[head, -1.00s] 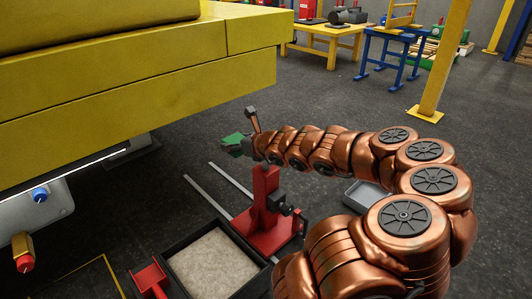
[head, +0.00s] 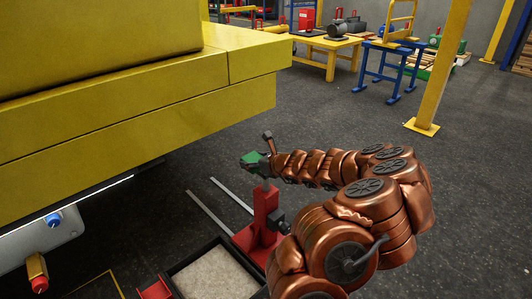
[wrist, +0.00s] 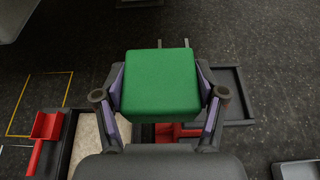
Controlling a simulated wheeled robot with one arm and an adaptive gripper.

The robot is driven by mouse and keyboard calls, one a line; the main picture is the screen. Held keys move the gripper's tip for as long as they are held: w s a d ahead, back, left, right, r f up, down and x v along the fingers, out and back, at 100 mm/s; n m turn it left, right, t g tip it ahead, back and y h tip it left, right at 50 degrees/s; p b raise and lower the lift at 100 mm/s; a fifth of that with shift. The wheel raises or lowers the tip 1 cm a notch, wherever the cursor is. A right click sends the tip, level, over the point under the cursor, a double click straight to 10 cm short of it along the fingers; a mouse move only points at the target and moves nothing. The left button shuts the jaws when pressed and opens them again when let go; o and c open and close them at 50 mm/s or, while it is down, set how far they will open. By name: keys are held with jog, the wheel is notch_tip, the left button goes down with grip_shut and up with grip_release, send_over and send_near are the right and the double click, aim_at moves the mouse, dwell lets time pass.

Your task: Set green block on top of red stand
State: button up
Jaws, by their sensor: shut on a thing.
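The green block (head: 253,158) is held in my gripper (head: 258,166) in the head view, raised off the floor. In the wrist view the green block (wrist: 160,82) fills the space between the two purple-padded fingers of my gripper (wrist: 160,92). The red stand (head: 265,208) is upright on the floor, with its top just below and slightly right of the block in the head view. I cannot tell whether the block touches it. In the wrist view the block hides most of the red stand (wrist: 178,131).
A large yellow beam structure (head: 140,115) overhangs on the left. A dark tray with pale grit (head: 215,278) and a red scoop (head: 155,290) lie in front of the stand. Two grey rails (head: 208,213) run along the floor behind. A yellow post (head: 440,75) stands at right.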

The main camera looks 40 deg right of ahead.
jog(key=d, duration=0.2)
jog(key=w+d, duration=0.1)
jog(key=d, duration=0.1)
jog(key=d+f+b, duration=0.1)
jog(key=d, duration=0.2)
jog(key=shift+w, duration=0.2)
jog(key=shift+w+d+r, duration=0.15)
jog(key=shift+d, duration=0.2)
jog(key=shift+f+b, duration=1.15)
jog(key=shift+f, duration=0.6)
jog(key=shift+f, duration=0.1)
jog(key=o, duration=1.3)
jog(key=shift+p+v, duration=1.85)
jog(key=shift+v, duration=4.2)
jog(key=shift+w, duration=0.1)
